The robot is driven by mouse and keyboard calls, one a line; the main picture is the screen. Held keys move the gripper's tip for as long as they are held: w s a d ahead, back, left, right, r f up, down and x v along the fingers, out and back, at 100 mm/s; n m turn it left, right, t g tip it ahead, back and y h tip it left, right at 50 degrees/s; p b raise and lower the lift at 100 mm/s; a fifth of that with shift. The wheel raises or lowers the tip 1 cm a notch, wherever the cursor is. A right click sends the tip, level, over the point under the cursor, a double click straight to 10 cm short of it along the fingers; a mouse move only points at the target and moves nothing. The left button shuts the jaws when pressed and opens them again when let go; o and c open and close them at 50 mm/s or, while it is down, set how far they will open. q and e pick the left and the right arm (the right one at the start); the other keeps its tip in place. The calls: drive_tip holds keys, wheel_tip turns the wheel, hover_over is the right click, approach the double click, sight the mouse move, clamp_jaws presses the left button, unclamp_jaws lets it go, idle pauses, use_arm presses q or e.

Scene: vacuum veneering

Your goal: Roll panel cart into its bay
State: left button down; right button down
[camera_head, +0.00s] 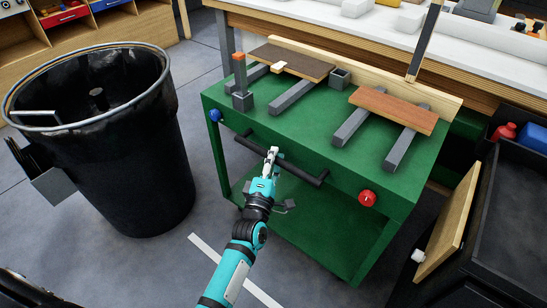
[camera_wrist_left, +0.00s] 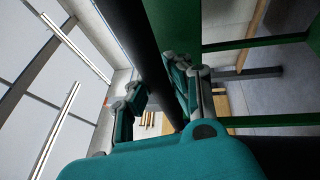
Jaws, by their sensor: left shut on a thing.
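The green panel cart (camera_head: 290,148) stands against the long workbench, with its lower shelf open below. A black bar handle (camera_head: 305,175) runs along its near side. My left gripper (camera_head: 270,158) is shut on this handle, left of its middle. In the left wrist view the dark handle (camera_wrist_left: 143,28) passes between the fingers of my left gripper (camera_wrist_left: 160,88), with green cart frame (camera_wrist_left: 260,45) at the right. A dark brown panel (camera_head: 293,63) and an orange-brown panel (camera_head: 394,109) lie on grey bars on the cart top. My right gripper is not seen.
A large black bin (camera_head: 125,150) stands close to the cart's left. A black cart or bin (camera_head: 500,235) with a leaning wooden board (camera_head: 447,222) is at the right. The workbench (camera_head: 300,25) is behind. White lines (camera_head: 235,270) mark the grey floor.

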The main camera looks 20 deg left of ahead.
use_arm(q)
drive_tip(key=shift+w+d, duration=0.3)
drive_tip(key=shift+w, duration=0.4)
drive_tip(key=c, duration=1.2)
unclamp_jaws()
drive_tip(key=shift+o, duration=0.2)
drive_tip(key=shift+s, duration=0.1)
drive_tip(key=shift+s+f, duration=0.15)
drive_tip(key=shift+s, duration=0.2)
drive_tip(key=s+f, duration=0.2)
drive_tip(key=s, duration=0.9)
drive_tip(key=shift+d, duration=0.3)
